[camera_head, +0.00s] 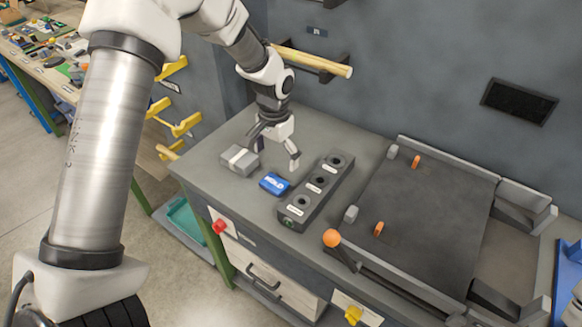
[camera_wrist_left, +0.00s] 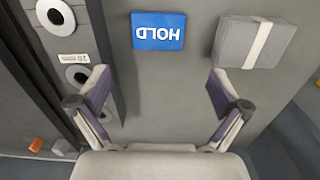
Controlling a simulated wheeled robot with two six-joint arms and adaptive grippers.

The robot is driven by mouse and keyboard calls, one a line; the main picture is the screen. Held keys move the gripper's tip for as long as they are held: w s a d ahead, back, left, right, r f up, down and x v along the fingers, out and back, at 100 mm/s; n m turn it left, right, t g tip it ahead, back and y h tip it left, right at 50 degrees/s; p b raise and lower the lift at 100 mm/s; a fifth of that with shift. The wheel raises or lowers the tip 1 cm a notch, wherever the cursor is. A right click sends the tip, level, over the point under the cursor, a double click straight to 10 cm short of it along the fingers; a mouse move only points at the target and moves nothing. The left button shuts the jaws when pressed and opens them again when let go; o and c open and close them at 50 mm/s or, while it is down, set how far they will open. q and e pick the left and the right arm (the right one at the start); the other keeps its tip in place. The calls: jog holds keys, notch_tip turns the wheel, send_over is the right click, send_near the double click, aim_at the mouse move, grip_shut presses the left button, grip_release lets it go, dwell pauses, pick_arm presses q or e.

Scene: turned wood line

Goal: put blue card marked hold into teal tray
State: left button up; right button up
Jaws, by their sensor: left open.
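The blue card marked HOLD (camera_head: 275,184) lies flat on the grey bench top. In the left wrist view the card (camera_wrist_left: 158,31) appears upside down, ahead of the fingers and apart from them. My left gripper (camera_head: 276,154) is open and empty above the bench, just behind the card; its spread fingers (camera_wrist_left: 161,85) show bare bench between them. The teal tray (camera_head: 186,222) is low down at the left side of the bench, partly hidden by the bench. My right gripper is in neither view.
A grey block with a pale band (camera_head: 239,160) lies left of the card. A dark block with several round holes (camera_head: 318,190) stands close on its right. Farther right are a dark flat bed with rails (camera_head: 425,215) and an orange ball knob (camera_head: 332,238).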

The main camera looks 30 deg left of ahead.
aim_at(275, 181)
pick_arm(q)
jog(key=shift+w+f, duration=0.1)
jog(key=shift+f, duration=0.2)
jog(key=s+f, duration=0.1)
jog(key=s+f+p, duration=0.1)
jog(key=s, duration=0.1)
jog(key=shift+p, duration=0.3)
jog(key=f, duration=0.2)
jog(key=w+f, duration=0.1)
jog(key=f, duration=0.1)
jog(key=shift+w+f+p, duration=0.2)
jog(key=shift+f+p, duration=0.05)
jog(key=shift+p, duration=0.05)
jog(key=shift+s+r, duration=0.15)
jog(key=shift+c, duration=0.4)
jog(key=shift+s+r, duration=0.15)
jog(key=shift+s, duration=0.05)
jog(key=c, duration=0.5)
jog(key=shift+d, duration=0.1)
jog(key=c, duration=0.4)
jog(key=shift+w, duration=0.1)
jog(key=shift+c, duration=0.3)
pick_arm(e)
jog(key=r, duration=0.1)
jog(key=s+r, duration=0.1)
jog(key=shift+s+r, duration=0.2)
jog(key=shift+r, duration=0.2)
